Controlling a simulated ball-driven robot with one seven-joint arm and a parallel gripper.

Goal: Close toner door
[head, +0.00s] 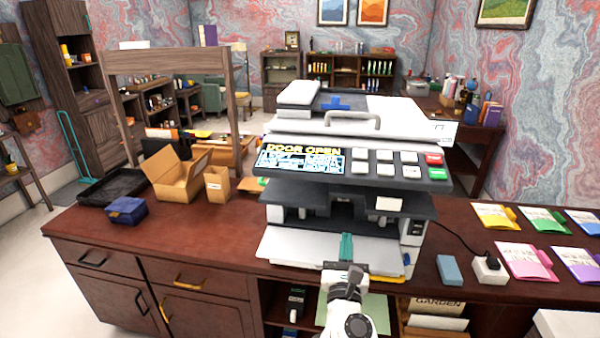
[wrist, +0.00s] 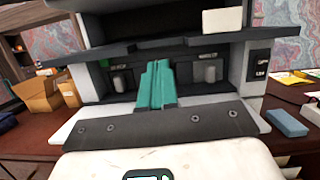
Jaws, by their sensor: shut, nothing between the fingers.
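A white and dark grey printer (head: 350,140) stands on the desk, and its screen reads "DOOR OPEN". Its toner door (head: 295,247) is a white flap folded down at the front, lying nearly flat. In the wrist view the door (wrist: 68,128) shows on both sides of my gripper. The dark toner bay (wrist: 205,72) behind it is exposed, with pale knobs inside. My gripper (head: 346,245) has teal fingers, pressed together and empty. They also show in the wrist view (wrist: 156,85), over the door and pointing into the bay. I cannot tell whether they touch the door.
A blue block (head: 449,269) and a white box with a dark plug (head: 489,268) lie right of the printer. Colourful packets (head: 527,260) lie farther right. Open cardboard boxes (head: 180,178) and a small blue box (head: 126,210) stand left. The desk's left front is clear.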

